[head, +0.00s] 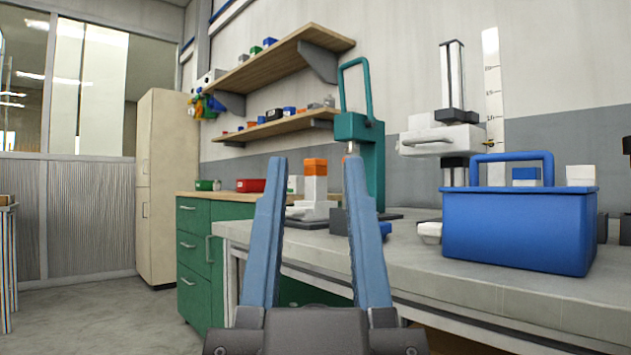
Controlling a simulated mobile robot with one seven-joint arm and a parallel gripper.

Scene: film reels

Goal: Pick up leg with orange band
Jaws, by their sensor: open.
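A white upright post with an orange band at its top (315,180) stands on the workbench (420,262), and I take it for the leg with the orange band. Its lower part widens into white blocky shapes, and its foot is partly hidden by my fingers. My gripper (315,161) is open and empty, with two long blue fingers pointing up and away. The post shows between the fingers in the head view. It appears to be farther off, and I see no contact.
A blue tote (518,228) stands at the bench's right. A green press (362,150) stands just behind the right finger. A white-and-black instrument stand (445,137) is behind. Green drawers (193,255) stand left of the bench. Two wooden shelves hold small items. Open floor lies at left.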

